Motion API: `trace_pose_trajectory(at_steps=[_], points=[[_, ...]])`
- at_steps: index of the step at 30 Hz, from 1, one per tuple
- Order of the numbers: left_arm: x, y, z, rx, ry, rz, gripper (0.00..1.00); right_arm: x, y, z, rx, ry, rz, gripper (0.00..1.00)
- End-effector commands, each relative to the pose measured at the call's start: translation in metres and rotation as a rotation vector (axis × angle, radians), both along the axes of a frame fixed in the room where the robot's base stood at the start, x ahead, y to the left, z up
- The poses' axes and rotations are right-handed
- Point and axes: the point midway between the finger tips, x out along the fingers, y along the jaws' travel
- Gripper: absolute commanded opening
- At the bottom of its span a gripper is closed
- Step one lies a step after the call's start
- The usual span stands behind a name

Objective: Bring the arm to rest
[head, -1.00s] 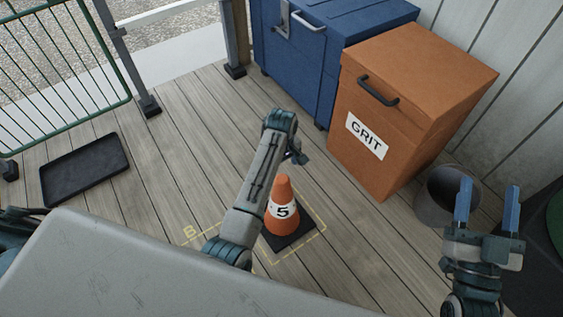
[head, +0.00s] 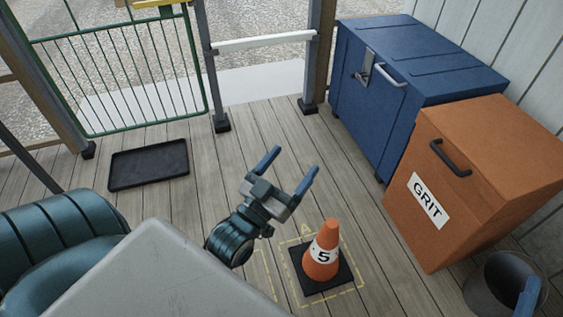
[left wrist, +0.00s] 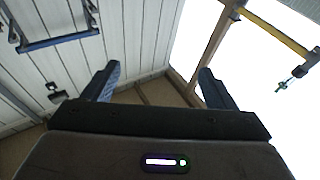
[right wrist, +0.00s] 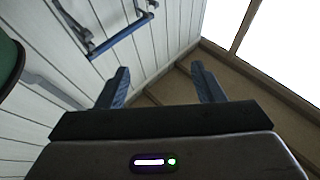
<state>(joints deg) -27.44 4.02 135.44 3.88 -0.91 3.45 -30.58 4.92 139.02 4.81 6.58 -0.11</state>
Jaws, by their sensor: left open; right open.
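My left gripper (head: 294,163) is open and empty in the head view, raised above the deck, with its two blue fingers apart and pointing away from me. It also shows open in the left wrist view (left wrist: 158,82), with nothing between the fingers. My right gripper is mostly out of the head view; one blue finger (head: 528,296) shows at the bottom right corner. In the right wrist view (right wrist: 162,82) its fingers are apart and empty.
An orange cone (head: 324,240) marked 5 stands upright inside a yellow dashed outline, right of my left gripper. An orange GRIT bin (head: 470,205), a blue chest (head: 375,125) and a grey bucket (head: 485,283) stand right. A black tray (head: 148,165) lies left, before a green gate (head: 125,85).

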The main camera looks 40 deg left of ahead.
Motion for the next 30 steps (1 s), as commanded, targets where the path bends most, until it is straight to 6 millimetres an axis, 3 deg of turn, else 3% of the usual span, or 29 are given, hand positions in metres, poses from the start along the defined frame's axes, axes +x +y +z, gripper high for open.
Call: trace_pose_trajectory(at_steps=[3, 6, 22, 26, 29, 30], points=[[-0.024, -0.001, 0.029, 0.035, -0.107, 0.003, 0.79, 0.000, 0.000, 0.000, 0.000, -0.001, 0.000, 0.62], [-0.031, -0.001, 0.038, 0.047, -0.142, 0.006, 0.79, 0.000, 0.000, 0.000, 0.000, -0.001, 0.000, 0.62], [-0.028, -0.001, 0.035, 0.048, -0.129, 0.007, 0.79, 0.001, 0.000, -0.002, -0.002, 0.012, 0.000, 0.62], [-0.010, 0.002, 0.005, 0.059, -0.015, 0.011, 0.79, 0.020, -0.003, -0.033, -0.012, 0.126, -0.009, 0.62], [0.009, 0.007, -0.050, 0.077, 0.166, 0.018, 0.79, 0.039, -0.008, -0.087, -0.029, 0.306, -0.021, 0.62], [0.014, 0.010, -0.077, 0.085, 0.252, 0.021, 0.79, 0.044, -0.011, -0.114, -0.037, 0.391, -0.027, 0.62]])
